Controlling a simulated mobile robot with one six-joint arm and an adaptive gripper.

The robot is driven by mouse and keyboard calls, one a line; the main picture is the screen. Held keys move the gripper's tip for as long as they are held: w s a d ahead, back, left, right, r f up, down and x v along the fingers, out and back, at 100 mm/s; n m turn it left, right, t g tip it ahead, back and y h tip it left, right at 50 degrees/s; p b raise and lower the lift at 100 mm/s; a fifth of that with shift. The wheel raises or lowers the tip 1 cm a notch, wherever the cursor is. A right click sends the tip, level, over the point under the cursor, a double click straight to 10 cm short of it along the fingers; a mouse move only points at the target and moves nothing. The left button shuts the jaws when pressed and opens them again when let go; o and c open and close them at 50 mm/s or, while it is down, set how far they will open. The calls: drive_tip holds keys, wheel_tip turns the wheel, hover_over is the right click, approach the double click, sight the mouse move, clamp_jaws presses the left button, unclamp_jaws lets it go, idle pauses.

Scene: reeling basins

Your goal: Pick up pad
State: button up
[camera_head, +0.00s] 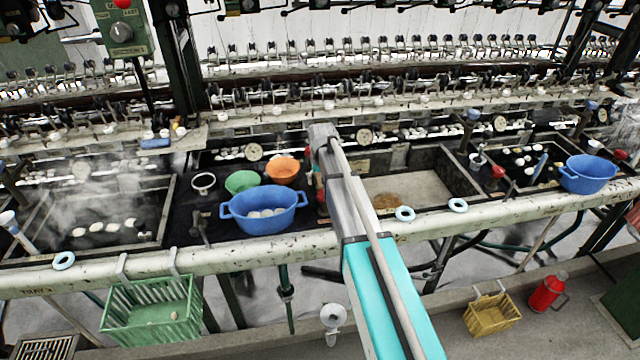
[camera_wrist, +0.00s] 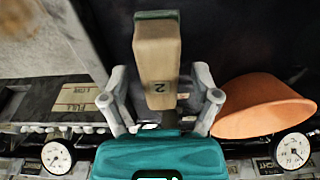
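My gripper (camera_wrist: 162,88) is open, with one finger on each side of the block. Dark gaps show between the block and both fingers, so they look apart from it. In the head view my arm reaches over the basin edge and hides most of the gripper; I cannot make out the pad there.
An orange bowl (camera_wrist: 262,106) lies close to the right finger; it also shows in the head view (camera_head: 283,170). A green bowl (camera_head: 242,181) and a blue basin (camera_head: 264,219) with pale cocoons stand to the left of my arm. An open basin (camera_head: 425,190) is to the right.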

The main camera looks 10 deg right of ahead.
clamp_jaws()
drive_tip(key=shift+r, duration=0.15)
drive_tip(key=shift+r+p, duration=1)
drive_tip(key=shift+p, duration=0.15)
drive_tip(key=s+d+r+p, duration=0.2)
drive_tip(key=s+r+p, duration=0.9)
drive_tip(key=s, duration=0.2)
drive_tip(key=shift+s, duration=0.4)
drive_tip(key=shift+d+r, duration=0.1)
